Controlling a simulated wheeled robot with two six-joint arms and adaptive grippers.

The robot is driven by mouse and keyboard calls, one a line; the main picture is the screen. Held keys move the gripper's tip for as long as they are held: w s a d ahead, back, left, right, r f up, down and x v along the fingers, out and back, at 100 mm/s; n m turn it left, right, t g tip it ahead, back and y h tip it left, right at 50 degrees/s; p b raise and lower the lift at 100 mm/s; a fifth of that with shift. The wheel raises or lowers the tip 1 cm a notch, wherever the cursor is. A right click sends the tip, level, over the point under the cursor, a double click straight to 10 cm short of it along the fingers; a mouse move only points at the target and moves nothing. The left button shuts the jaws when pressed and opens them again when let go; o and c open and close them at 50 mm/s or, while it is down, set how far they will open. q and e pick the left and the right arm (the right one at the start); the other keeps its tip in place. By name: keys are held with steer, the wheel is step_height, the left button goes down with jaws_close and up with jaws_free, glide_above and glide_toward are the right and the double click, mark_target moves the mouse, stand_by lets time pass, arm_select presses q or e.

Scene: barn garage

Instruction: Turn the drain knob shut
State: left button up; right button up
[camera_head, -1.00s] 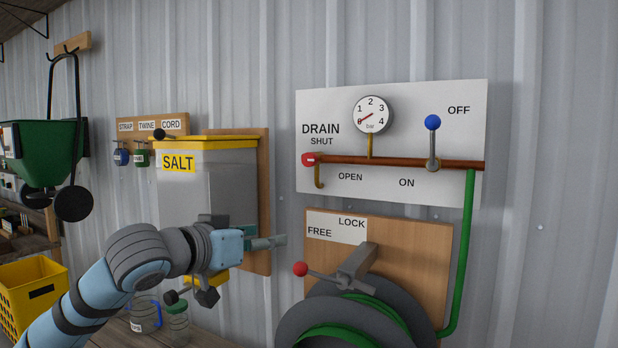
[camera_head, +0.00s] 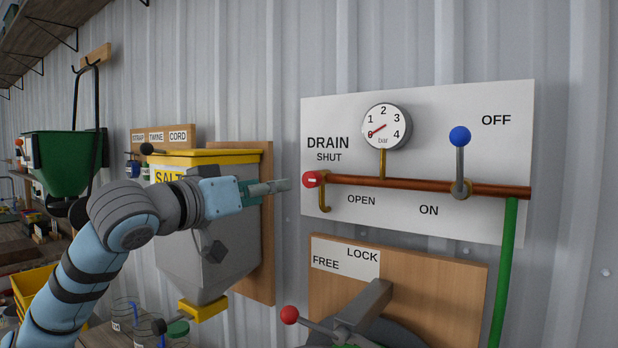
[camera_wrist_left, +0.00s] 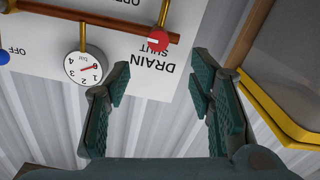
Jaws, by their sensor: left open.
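The red drain knob (camera_head: 312,180) sits at the left end of a copper pipe, below the words DRAIN SHUT and left of OPEN. A pale mark on its face lies roughly level. My left gripper (camera_head: 270,187) is just left of the knob at nearly its height, apart from it. In the left wrist view my left gripper (camera_wrist_left: 161,80) has its jaws spread with nothing between them. The knob (camera_wrist_left: 158,40) shows there upside down, beyond the gap between the fingertips. My right gripper is in neither view.
The grey SALT bin (camera_head: 215,240) with its yellow lid stands behind and below my left arm. A pressure gauge (camera_head: 386,127) and blue-tipped lever (camera_head: 460,137) are right of the knob. A red-tipped lever (camera_head: 289,315) is below. The white board (camera_head: 430,110) is flat behind.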

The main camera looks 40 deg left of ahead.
arm_select(q)
steer(key=p, duration=0.3)
glide_toward(309, 182)
steer(key=r, duration=0.1)
steer(key=w+p, duration=0.1)
steer(key=w, duration=0.2)
steer(key=w+p, duration=0.1)
steer(key=w, duration=0.2)
steer(key=w+a+p, duration=0.1)
steer(key=w+p, duration=0.1)
steer(key=w, duration=0.1)
steer(key=shift+w+f, duration=0.2)
steer(key=shift+f, duration=0.15)
steer(key=shift+s, duration=0.1)
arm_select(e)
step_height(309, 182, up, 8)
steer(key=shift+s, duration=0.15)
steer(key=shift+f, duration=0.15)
arm_select(q)
steer(key=c, duration=1.2)
